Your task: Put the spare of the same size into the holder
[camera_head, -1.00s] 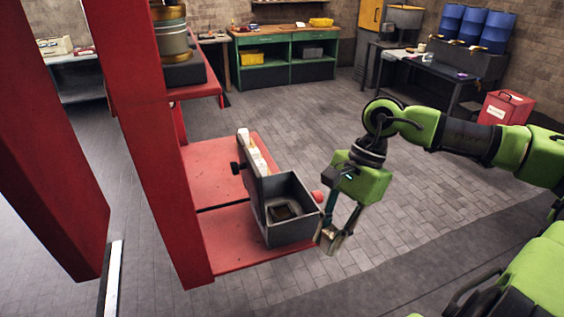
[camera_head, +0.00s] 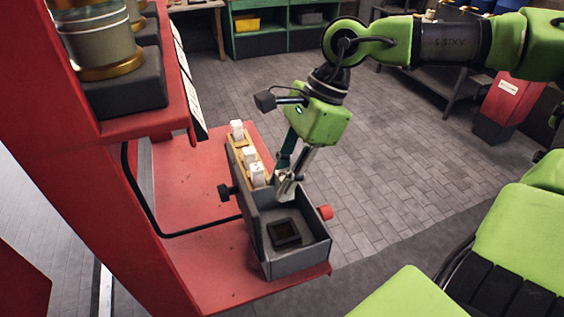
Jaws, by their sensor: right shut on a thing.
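My right gripper (camera_head: 286,190) points down at the far end of an open grey box (camera_head: 296,262). It is shut on a small pale piece, mostly hidden between the fingers. I cannot tell its size, or whether it touches the box. A dark square socket (camera_head: 284,232), which looks like the holder, sits on the box floor, nearer to me than the fingertips; it looks empty. My left gripper is not in view.
The box stands on a red platform (camera_head: 190,185). A red post (camera_head: 90,200) with a shelf of glass-and-brass vessels (camera_head: 100,40) rises at left.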

